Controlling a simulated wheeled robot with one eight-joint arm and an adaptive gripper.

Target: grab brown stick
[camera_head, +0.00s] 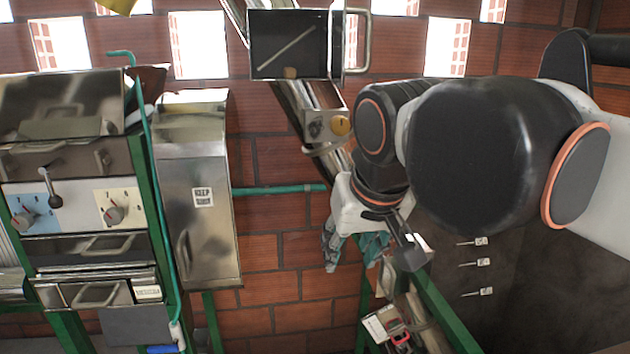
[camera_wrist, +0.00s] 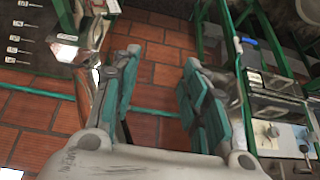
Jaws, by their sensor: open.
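A thin pale, greyish-tan stick (camera_head: 287,48) shows slanted against the dark face of a metal-framed box (camera_head: 252,62) at the top middle of the head view. I cannot tell whether it is the brown stick, or whether it lies inside the box. A small tan piece (camera_head: 290,72) sits below it. My gripper (camera_head: 353,252) is well below the box in the head view, pointing down. In the wrist view my gripper (camera_wrist: 160,95) has its two teal-padded fingers wide apart, with only brick between them. No stick shows in the wrist view.
A steel cabinet (camera_head: 205,165) and a control panel with knobs (camera_head: 75,205) stand at the left. A slanted metal chute (camera_head: 318,96) runs below the box. Green frame bars (camera_head: 447,312) are close to my gripper. Several small switches (camera_head: 475,263) are on the dark wall at right.

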